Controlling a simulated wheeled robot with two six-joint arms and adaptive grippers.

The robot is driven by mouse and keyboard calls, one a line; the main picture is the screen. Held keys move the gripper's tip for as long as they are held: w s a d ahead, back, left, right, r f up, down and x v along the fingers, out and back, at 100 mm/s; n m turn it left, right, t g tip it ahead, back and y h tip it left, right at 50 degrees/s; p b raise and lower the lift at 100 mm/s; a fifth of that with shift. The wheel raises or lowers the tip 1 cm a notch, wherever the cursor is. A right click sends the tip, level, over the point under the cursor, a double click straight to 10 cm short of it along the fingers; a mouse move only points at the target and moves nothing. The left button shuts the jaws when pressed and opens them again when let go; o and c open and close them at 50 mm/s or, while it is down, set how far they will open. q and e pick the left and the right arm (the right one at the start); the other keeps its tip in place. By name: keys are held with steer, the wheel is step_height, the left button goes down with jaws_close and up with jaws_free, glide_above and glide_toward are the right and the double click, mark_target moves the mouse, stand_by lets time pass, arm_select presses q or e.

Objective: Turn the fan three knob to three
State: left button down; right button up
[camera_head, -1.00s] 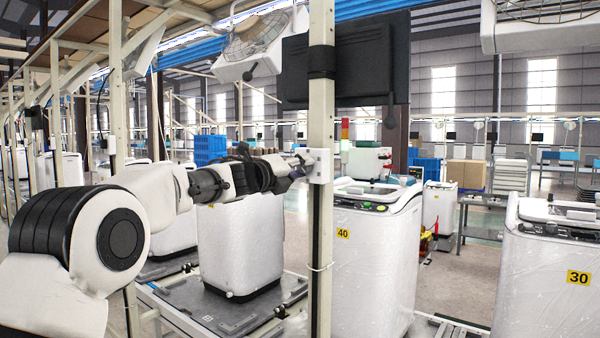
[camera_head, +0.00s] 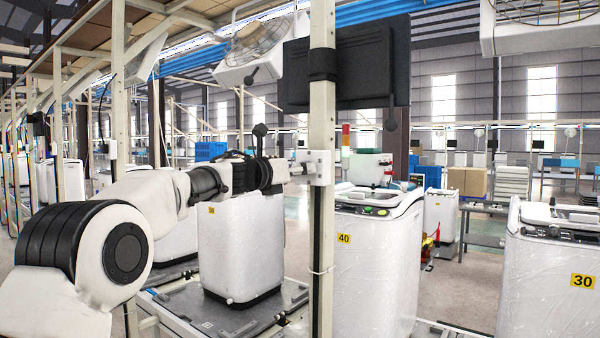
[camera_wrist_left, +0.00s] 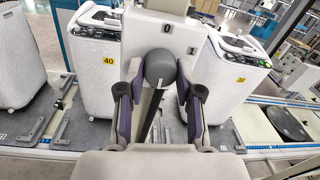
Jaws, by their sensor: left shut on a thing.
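The fan knob (camera_wrist_left: 160,66) is a grey round knob on a white switch box, with a "0" above it and a "1" to its upper right in the left wrist view. The white switch box (camera_head: 319,165) is fixed to a pale upright post in the head view. My left gripper (camera_wrist_left: 159,78) is shut on the knob, with a finger on each side. In the head view my left gripper (camera_head: 288,172) reaches the box from the left. The knob's pointer mark and any label for three are not readable. My right gripper is not in view.
The pale post (camera_head: 322,230) stands right at the switch box. A dark monitor (camera_head: 350,65) and a caged fan (camera_head: 262,40) hang above. White washing machines marked 40 (camera_head: 375,260) and 30 (camera_head: 550,270) stand to the right. Another white machine (camera_head: 240,245) stands below my arm.

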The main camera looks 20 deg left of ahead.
arm_select(q)
steer(key=shift+r, duration=0.3)
steer(key=c, duration=0.9)
jaws_free()
steer(key=shift+o, duration=0.8)
steer(key=shift+w+f, duration=0.1)
steer(key=shift+f, duration=0.1)
steer(key=v, duration=1.2)
steer(key=shift+d, duration=0.1)
